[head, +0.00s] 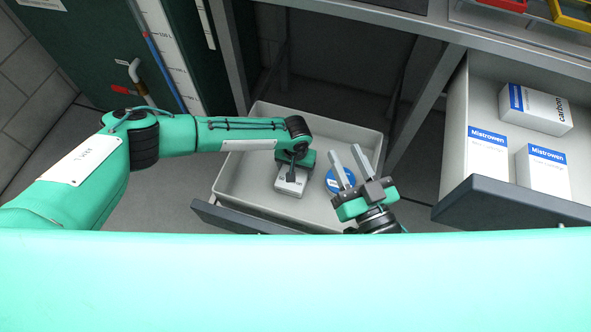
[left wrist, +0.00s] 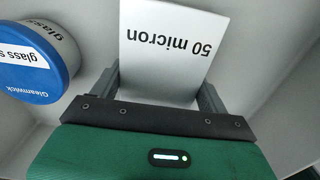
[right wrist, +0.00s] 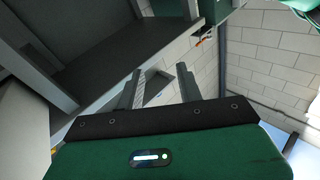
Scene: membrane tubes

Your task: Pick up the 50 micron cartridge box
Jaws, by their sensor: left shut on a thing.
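The 50 micron cartridge box (left wrist: 170,50) is white with dark lettering and fills the middle of the left wrist view. In the head view it shows as a pale box (head: 290,186) inside the open left drawer, partly hidden under my left arm. My left gripper (left wrist: 162,92) has one finger on each side of the box and is shut on it. I cannot tell whether the box touches the drawer floor. My right gripper (head: 348,166) is open and empty above the right part of that drawer; its spread fingers also show in the right wrist view (right wrist: 160,90).
The open left drawer (head: 228,178) also holds a round tub with a blue lid (head: 338,180), close to the box. An open right drawer (head: 457,140) holds several white and blue boxes, one marked carbon (head: 535,108). A grey frame post (head: 422,105) stands between the drawers.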

